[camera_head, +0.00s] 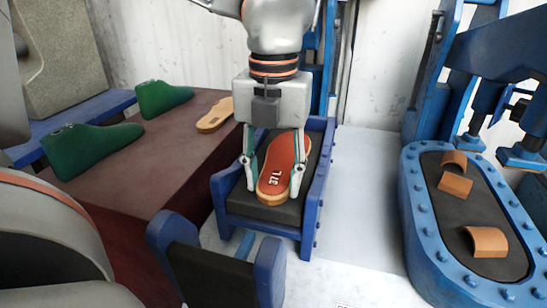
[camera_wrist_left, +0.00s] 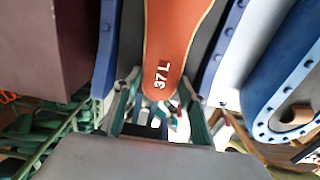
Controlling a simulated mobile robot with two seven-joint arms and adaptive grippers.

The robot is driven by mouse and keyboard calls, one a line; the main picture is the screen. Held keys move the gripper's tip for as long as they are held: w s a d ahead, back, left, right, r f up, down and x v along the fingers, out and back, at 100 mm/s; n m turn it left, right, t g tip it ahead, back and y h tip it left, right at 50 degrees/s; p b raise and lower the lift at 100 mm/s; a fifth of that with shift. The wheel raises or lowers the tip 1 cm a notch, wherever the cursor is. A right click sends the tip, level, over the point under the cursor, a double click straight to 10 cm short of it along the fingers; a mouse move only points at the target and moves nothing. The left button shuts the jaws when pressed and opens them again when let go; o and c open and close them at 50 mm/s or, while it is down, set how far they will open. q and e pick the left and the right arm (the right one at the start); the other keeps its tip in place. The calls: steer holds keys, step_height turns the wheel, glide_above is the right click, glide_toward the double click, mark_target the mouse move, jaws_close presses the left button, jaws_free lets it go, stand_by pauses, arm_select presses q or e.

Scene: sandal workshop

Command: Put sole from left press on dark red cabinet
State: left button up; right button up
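An orange-red sole (camera_head: 277,166) marked "37L" lies on the black pad of the blue left press (camera_head: 318,190). My left gripper (camera_head: 272,187) reaches down over it, with its fingers spread apart, one toward each side of the sole. In the left wrist view the sole (camera_wrist_left: 175,40) runs away beyond the spread fingers (camera_wrist_left: 157,112); contact with the fingers is not clear. The dark red cabinet (camera_head: 150,175) stands left of the press. My right gripper is not in view.
Two green shoe lasts (camera_head: 95,148) and a tan sole (camera_head: 215,114) rest on the cabinet top. Its near part is clear. A second blue press (camera_head: 415,225) with several curved orange-brown pieces stands at the right. A blue frame with a dark pad (camera_head: 215,275) is at the front.

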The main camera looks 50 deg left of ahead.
arm_select(q)
steer(key=shift+w+r, duration=0.1)
steer(key=shift+w+r, duration=0.1)
steer(key=shift+w+a+r, duration=0.55)
steer(key=shift+w+r, duration=0.1)
steer(key=shift+r, duration=0.25)
stand_by(0.3)
